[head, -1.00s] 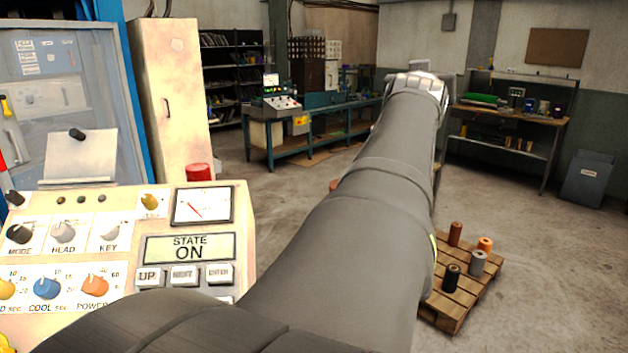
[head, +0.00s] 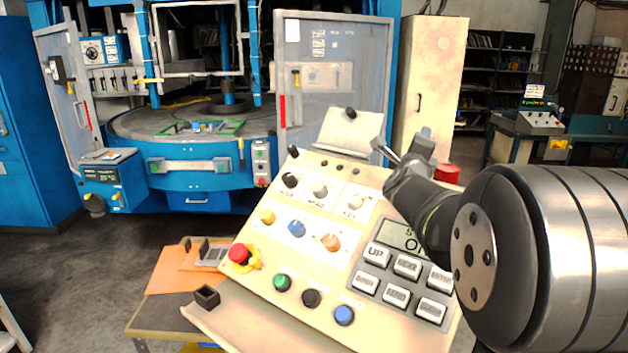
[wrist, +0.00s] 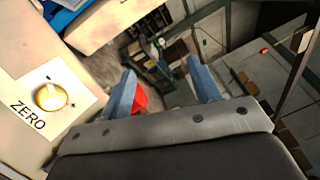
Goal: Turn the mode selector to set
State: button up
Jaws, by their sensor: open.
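The mode selector is the black knob (head: 290,180) at the upper left of the cream control panel (head: 235,270); its label is too small to read in the head view now. My gripper (head: 392,148) is over the panel's upper right, to the right of the selector and apart from it. In the wrist view my gripper (wrist: 163,82) has its two blue-grey fingers spread, with nothing between them.
Grey (head: 320,190) and white (head: 355,202) knobs sit right of the selector. A paper holder (head: 350,132) stands up behind them. A red cap (head: 447,173) is beside my gripper. My forearm partly covers the display (head: 398,236). A blue machine (head: 190,185) stands behind.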

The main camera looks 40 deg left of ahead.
jog(key=s+a+f+m+g+y, duration=0.1)
jog(key=s+a+f+m, duration=0.25)
jog(key=s+a, duration=0.4)
jog(key=s+a+f+m+g+y, duration=0.1)
jog(key=s+a+f+m, duration=0.1)
jog(key=s+a+f, duration=0.55)
jog(key=m+g+y, duration=0.1)
jog(key=m, duration=0.3)
send_near(289, 180)
jog(key=shift+n, duration=0.25)
jog(key=x, duration=1.1)
jog(key=shift+a+f, duration=0.25)
jog(key=shift+a, duration=0.2)
jog(key=c, duration=1)
jog(key=shift+w+d+r+n+g+y, duration=0.1)
jog(key=shift+w+r+n+g+y, duration=0.05)
jog(key=shift+n+g+y, duration=1.35)
jog(key=shift+n+g, duration=0.9)
jog(key=shift+n, duration=0.4)
